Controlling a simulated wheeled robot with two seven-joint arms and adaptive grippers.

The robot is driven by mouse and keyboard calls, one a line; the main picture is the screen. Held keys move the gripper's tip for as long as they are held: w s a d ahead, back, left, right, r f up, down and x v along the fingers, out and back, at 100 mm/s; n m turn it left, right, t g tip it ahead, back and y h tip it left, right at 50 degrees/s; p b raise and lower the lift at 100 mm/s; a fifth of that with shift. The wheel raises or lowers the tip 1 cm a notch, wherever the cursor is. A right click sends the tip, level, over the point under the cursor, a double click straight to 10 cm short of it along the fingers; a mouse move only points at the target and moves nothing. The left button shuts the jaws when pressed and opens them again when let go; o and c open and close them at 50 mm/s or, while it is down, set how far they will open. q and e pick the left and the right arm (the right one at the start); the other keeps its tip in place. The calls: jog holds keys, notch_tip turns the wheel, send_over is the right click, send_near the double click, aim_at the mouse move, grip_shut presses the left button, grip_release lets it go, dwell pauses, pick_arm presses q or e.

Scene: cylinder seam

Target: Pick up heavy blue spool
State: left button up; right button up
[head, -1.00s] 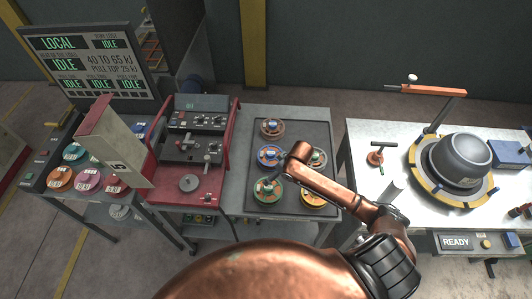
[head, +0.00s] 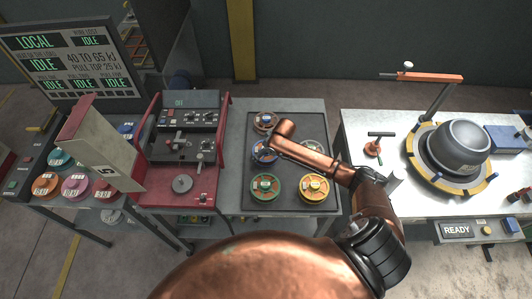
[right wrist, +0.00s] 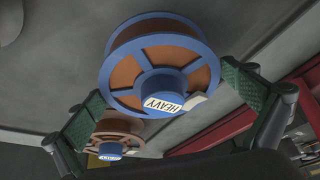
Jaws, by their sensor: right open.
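The blue spool (head: 262,152) sits on the dark tray, in its left column between a brown spool and a green spool. My copper right arm covers part of its right side. In the right wrist view the blue spool (right wrist: 150,103) has a blue rim, brown winding and a "HEAVY" label on its hub. My right gripper (right wrist: 165,92) is open, with one green-padded finger on either side of the view and the spool ahead between them. I cannot tell whether a finger touches it. My left gripper is not in view.
The tray (head: 290,206) also holds brown (head: 265,122), green (head: 266,186) and yellow (head: 314,187) spools, plus one partly hidden behind my arm. A red-framed machine (head: 180,150) stands left. A white table (head: 365,205) with a dome fixture (head: 458,150) stands right.

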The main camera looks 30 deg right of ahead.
jog(key=shift+w+f, duration=0.1)
jog(key=c, duration=1.8)
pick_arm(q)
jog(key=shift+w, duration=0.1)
pick_arm(e)
jog(key=shift+w+r, duration=0.1)
jog(key=shift+r, duration=0.15)
